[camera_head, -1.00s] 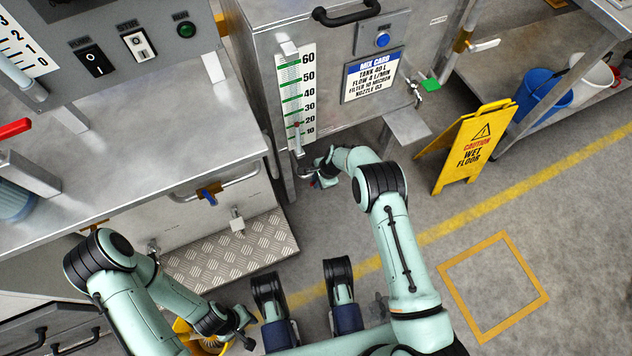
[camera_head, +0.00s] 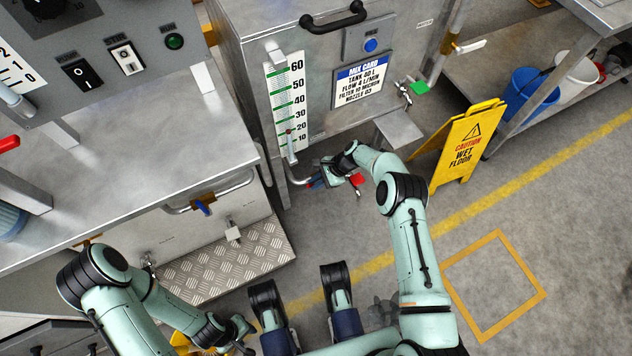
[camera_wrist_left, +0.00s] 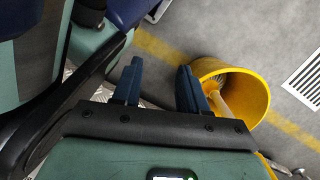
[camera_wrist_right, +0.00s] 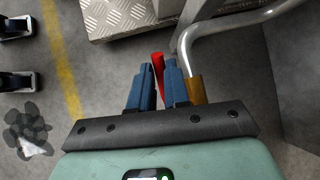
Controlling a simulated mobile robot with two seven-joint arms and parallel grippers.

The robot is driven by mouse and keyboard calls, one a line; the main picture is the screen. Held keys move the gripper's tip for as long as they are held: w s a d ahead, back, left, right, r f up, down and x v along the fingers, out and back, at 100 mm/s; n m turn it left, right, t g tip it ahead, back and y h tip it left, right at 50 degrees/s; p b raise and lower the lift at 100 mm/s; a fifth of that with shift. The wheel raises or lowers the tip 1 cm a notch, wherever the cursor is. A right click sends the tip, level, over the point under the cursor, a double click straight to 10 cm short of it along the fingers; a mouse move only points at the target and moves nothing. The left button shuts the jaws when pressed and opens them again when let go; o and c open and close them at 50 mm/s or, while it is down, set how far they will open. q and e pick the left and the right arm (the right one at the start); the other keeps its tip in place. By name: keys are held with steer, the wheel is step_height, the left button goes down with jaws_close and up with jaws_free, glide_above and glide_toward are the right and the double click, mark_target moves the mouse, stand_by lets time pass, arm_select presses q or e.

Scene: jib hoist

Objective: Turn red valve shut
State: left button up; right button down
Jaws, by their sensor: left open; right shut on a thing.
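The red valve's lever (camera_wrist_right: 158,62) shows between the fingertips of my right gripper (camera_wrist_right: 158,75) in the right wrist view. That gripper is shut on it. The brass valve body (camera_wrist_right: 195,88) sits on a bent steel pipe (camera_wrist_right: 200,38) just right of the fingers. In the head view my right gripper (camera_head: 316,183) is low at the steel cabinet's foot, at the pipe's end, and hides most of the valve. A red patch (camera_head: 357,180) shows just right of it; I cannot tell if it is the same lever. My left gripper (camera_head: 240,330) is open and empty.
A yellow bucket (camera_wrist_left: 250,95) lies close to my left fingers. A tread-plate step (camera_head: 225,265) and bench (camera_head: 130,160) stand left. A yellow wet-floor sign (camera_head: 462,148) stands right of my right arm.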

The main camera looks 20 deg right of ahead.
steer(key=c, duration=1.1)
jaws_free()
arm_select(q)
steer(key=w+r+t+p, duration=0.2)
steer(key=w+r+p, duration=0.1)
steer(key=w, duration=0.3)
steer(key=shift+w+d+r, duration=0.2)
steer(key=shift+d+r, duration=0.1)
steer(key=shift+d, duration=0.1)
arm_select(e)
steer(key=v, duration=1.3)
steer(key=shift+r, duration=0.2)
steer(key=shift+d, duration=0.1)
